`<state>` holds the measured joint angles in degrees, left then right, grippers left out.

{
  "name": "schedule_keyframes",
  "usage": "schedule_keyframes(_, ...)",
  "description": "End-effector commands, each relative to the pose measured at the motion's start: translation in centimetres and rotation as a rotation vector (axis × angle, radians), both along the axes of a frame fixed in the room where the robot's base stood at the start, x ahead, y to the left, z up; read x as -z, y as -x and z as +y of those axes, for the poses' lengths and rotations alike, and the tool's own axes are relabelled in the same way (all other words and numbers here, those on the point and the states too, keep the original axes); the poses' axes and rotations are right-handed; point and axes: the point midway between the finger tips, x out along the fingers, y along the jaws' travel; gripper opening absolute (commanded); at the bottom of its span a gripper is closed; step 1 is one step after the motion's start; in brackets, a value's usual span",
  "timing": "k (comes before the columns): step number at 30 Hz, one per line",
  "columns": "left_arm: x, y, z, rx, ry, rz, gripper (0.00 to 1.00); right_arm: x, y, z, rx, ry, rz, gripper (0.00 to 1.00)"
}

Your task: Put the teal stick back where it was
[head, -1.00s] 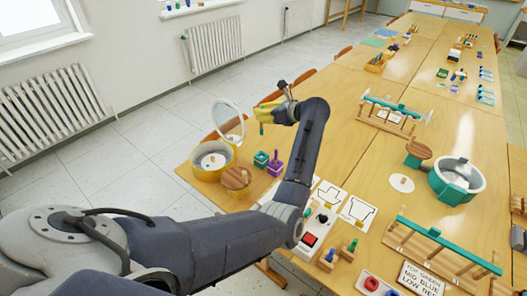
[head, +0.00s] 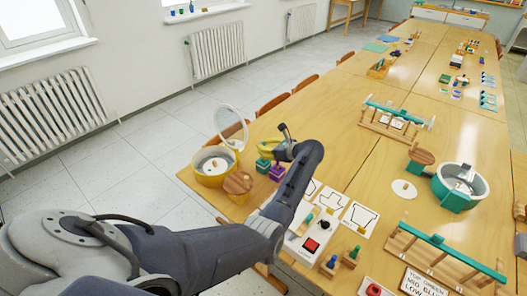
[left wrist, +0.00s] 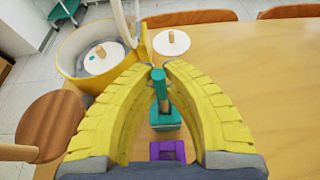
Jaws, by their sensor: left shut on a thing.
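My left gripper (head: 268,148) has yellow ribbed fingers and is shut on the teal stick (left wrist: 158,84), which shows between the fingertips in the left wrist view (left wrist: 160,72). The stick points down, close above or at a teal block (left wrist: 166,118). I cannot tell whether its lower end is in the block. The teal block (head: 263,164) also shows beside a purple block (head: 277,173) in the head view. The purple block (left wrist: 168,151) lies nearer the gripper in the left wrist view. My right gripper is not in view.
A yellow round container (head: 212,177) with a wooden-topped round piece (head: 238,183) stands left of the blocks, a round-rimmed panel (head: 230,125) upright behind it. A white control panel (head: 311,232) and outline cards (head: 360,216) lie to the right.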

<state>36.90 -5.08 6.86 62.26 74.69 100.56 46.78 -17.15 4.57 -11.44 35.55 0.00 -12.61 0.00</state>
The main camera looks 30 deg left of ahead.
Motion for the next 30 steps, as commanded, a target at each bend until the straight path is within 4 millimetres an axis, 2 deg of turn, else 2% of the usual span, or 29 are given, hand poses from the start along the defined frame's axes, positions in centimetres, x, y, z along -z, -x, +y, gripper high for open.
schedule_keyframes(6, 1.7, 0.0, 0.0, 0.0, -0.001, 0.0, 0.0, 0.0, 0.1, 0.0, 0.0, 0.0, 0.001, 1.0)
schedule_keyframes(19, 2.1, 0.0, 0.0, 0.0, 0.0, -0.001, 0.0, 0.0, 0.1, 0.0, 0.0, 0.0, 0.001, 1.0)
schedule_keyframes(20, 2.1, 0.0, 0.0, 0.0, 0.0, -0.001, 0.11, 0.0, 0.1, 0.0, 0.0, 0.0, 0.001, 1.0)
schedule_keyframes(25, 2.1, 0.0, 0.0, 0.0, 0.0, -0.001, 0.31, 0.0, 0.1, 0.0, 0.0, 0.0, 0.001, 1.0)
schedule_keyframes(30, 2.1, 0.0, 0.0, 0.0, 0.0, -0.001, 0.32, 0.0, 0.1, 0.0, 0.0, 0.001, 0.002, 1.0)
